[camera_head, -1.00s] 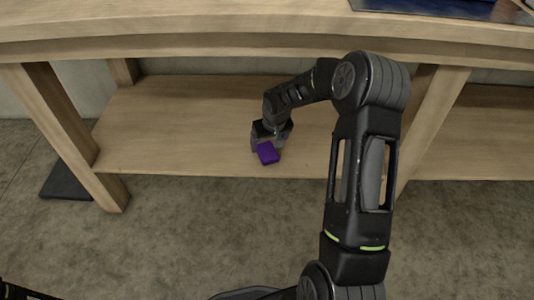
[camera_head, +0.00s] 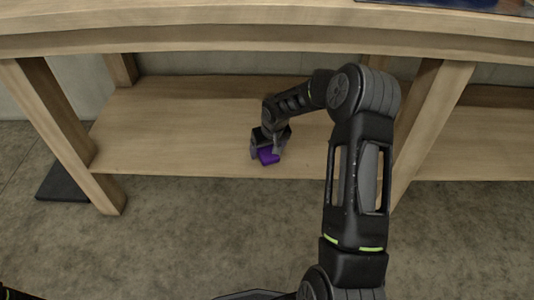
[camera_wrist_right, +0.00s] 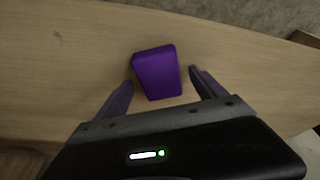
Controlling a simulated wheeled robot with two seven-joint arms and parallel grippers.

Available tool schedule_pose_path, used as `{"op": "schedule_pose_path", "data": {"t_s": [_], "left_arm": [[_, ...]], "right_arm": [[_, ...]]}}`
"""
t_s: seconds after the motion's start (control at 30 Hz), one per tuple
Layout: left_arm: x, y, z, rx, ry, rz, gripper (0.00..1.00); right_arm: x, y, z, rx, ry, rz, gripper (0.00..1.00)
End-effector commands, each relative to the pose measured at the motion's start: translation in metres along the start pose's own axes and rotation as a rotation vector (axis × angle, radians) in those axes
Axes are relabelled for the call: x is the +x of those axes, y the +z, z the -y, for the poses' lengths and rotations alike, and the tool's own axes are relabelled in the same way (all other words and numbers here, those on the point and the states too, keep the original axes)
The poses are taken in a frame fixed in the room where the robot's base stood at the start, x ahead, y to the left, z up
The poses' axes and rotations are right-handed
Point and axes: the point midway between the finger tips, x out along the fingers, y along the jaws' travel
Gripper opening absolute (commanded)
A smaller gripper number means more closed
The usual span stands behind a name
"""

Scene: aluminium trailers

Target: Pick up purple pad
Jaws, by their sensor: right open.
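The purple pad (camera_head: 268,157) is a small block lying on the lower wooden shelf (camera_head: 190,120), near its front edge. It also shows in the right wrist view (camera_wrist_right: 157,72), its near end between the two fingers. My right gripper (camera_head: 266,153) is open right at the pad, one finger on each side, with a small gap visible on both sides in the wrist view (camera_wrist_right: 160,92). The gripper hides part of the pad's far side in the head view. My left gripper is not in view; only a bit of dark arm shows at the lower left corner.
Wooden legs stand at the left (camera_head: 65,140) and right (camera_head: 430,125). The shelf left of the pad is clear. A dark flat piece (camera_head: 62,184) lies on the floor at the left.

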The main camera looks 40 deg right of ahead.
Motion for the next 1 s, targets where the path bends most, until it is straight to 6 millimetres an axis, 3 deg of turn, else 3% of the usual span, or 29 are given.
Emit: {"op": "schedule_pose_path", "data": {"t_s": [0.87,1.0], "left_arm": [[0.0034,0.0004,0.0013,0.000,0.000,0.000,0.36],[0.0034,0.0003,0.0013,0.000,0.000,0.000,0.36]], "right_arm": [[0.0048,0.0015,0.0002,0.000,0.000,0.000,0.80],[0.0048,0.0015,0.0001,0.000,0.000,0.000,0.71]]}}
